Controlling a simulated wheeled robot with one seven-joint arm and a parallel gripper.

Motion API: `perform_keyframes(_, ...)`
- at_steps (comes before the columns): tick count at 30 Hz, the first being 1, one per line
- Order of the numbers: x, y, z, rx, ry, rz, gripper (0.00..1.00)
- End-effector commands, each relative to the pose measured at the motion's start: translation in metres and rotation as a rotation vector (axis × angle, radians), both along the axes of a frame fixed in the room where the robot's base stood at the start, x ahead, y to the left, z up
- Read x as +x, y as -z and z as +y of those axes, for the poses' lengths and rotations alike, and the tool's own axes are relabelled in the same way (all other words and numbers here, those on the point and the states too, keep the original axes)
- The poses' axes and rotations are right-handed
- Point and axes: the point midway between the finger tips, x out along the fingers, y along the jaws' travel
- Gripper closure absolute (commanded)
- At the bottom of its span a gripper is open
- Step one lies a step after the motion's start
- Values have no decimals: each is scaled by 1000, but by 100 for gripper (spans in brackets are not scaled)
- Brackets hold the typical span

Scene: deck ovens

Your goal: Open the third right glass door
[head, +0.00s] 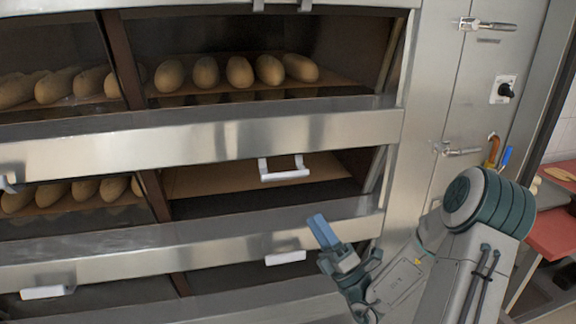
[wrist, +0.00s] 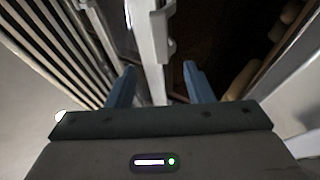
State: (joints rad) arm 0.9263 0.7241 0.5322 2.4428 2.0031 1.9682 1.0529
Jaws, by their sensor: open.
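The right-hand oven openings are stacked in the head view. The middle one has a dark interior with a flat brown board and a white bar handle (head: 284,174) across its front. A lower white handle (head: 285,257) shows beneath it. I cannot tell from the picture which is counted third. My gripper (head: 323,232) is open and empty, in front of the steel band between these two handles, to their right. In the wrist view the blue fingers (wrist: 160,85) are apart, with a pale strip (wrist: 152,50) visible beyond and between them; contact is not visible.
Loaves (head: 240,72) lie in the upper right deck, and more loaves (head: 75,192) at left. A steel side panel (head: 480,60) with latches and a knob (head: 505,90) stands right of the decks. A red surface (head: 553,225) is at far right.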

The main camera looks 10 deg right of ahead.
Motion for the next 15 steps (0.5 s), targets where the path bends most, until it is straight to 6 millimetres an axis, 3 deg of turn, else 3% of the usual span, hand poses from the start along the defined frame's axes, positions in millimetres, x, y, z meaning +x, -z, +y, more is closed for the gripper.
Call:
perform_keyframes(5, 12, -14, 5, 8, 5, -2, 53)
perform_keyframes(15, 57, -63, 33, 5, 3, -4, 53)
